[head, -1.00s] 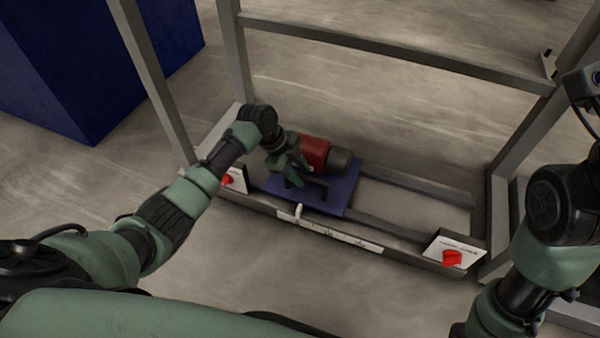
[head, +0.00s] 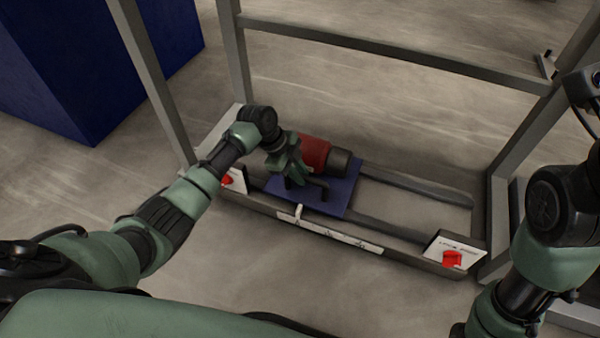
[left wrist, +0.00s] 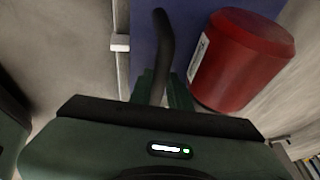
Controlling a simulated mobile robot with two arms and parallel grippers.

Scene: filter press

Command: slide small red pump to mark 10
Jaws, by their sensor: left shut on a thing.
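The small red pump (head: 314,153) with a dark grey end lies on a blue sliding plate (head: 342,192) on the rails. It also shows in the left wrist view (left wrist: 238,62). A black handle (left wrist: 165,42) stands up from the plate beside the pump. My left gripper (head: 292,180) is shut on this handle, at its left part in the head view. A white pointer (head: 298,211) sticks out from the plate's front edge, over a white scale strip (head: 340,236). The scale's numbers are too small to read. My right gripper is out of view.
Red knobs on white panels stand at the left end (head: 228,180) and right end (head: 452,258) of the rails. Grey frame posts (head: 234,60) rise around them. The rails (head: 415,190) right of the plate are clear. A blue block (head: 90,70) stands far left.

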